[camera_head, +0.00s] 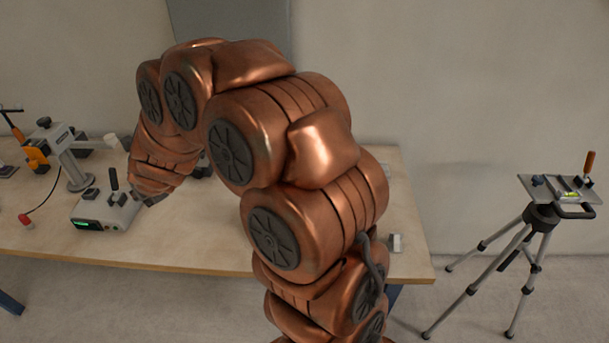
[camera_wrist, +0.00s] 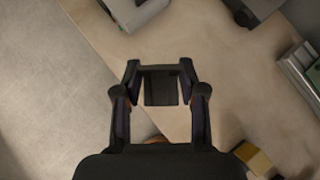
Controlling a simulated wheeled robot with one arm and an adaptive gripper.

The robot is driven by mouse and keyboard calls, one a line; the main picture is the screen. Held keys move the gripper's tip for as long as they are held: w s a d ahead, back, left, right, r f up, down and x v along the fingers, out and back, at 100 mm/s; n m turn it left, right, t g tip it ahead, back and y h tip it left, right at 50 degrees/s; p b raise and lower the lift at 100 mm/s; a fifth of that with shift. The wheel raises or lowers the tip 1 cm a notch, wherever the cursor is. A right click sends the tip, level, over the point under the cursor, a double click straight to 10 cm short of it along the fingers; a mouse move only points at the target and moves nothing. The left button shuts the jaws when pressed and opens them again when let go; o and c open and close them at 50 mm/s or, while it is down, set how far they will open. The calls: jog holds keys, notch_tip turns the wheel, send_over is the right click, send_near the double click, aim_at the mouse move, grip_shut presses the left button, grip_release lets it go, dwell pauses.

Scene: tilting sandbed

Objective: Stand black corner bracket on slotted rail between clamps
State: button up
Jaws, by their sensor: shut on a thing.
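In the wrist view my gripper (camera_wrist: 160,82) is shut on a dark, flat-faced piece, which I take to be the black corner bracket (camera_wrist: 160,88). It sits between the two fingertips, above the wooden table near its edge. Its full shape does not show. In the head view my copper arm reaches left over the table. Its dark tip shows only in part beside the green-display box, and the bracket cannot be made out there. I cannot clearly identify the slotted rail or its clamps; a grey-green ridged part (camera_wrist: 297,72) shows at the right of the wrist view.
The wooden table (camera_head: 60,240) carries a box with a green display (camera_head: 105,211) and a grey stand with an orange part (camera_head: 70,160). A tripod (camera_head: 540,215) bearing a plate stands on the floor right of the table. A tan block (camera_wrist: 252,157) lies lower right in the wrist view.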

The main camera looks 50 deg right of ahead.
jog(key=shift+w+d+f+b, duration=0.1)
jog(key=shift+w+f+b, duration=0.25)
jog(key=shift+f+b, duration=0.6)
jog(key=shift+w+f+b, duration=0.35)
jog(key=shift+f+b, duration=0.4)
jog(key=shift+b, duration=0.4)
jog(key=shift+w+r, duration=0.2)
jog(key=shift+r, duration=0.1)
jog(key=shift+s+d+f, duration=0.1)
jog(key=shift+d, duration=0.05)
